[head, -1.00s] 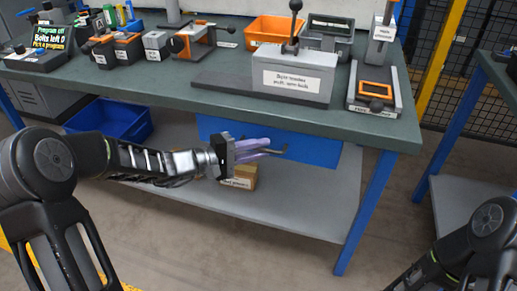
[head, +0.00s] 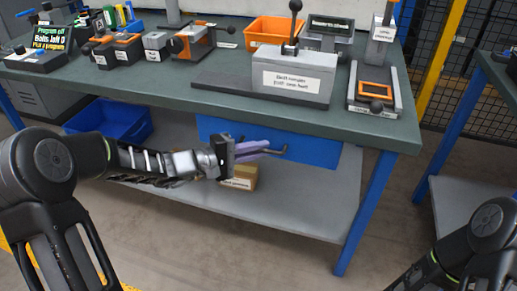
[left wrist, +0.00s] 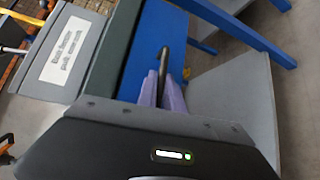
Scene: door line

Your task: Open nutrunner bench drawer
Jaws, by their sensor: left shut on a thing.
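The blue drawer (head: 315,149) hangs under the green bench top (head: 150,90). It also shows in the left wrist view (left wrist: 150,40). Its dark bar handle (head: 280,151) runs along the front; in the left wrist view the handle (left wrist: 163,58) lies between the purple fingers. My left gripper (head: 262,149) is at the drawer front, its fingers shut on the handle; the fingers show in the left wrist view (left wrist: 166,88). The gripper hides part of the drawer front. My right arm shows at the lower right, but its gripper is out of view.
A cardboard box (head: 240,178) sits on the grey lower shelf (head: 320,195) below my gripper. A blue bin (head: 110,121) stands on the shelf at left. A blue leg (head: 365,212) stands at the right. The floor in front looks clear.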

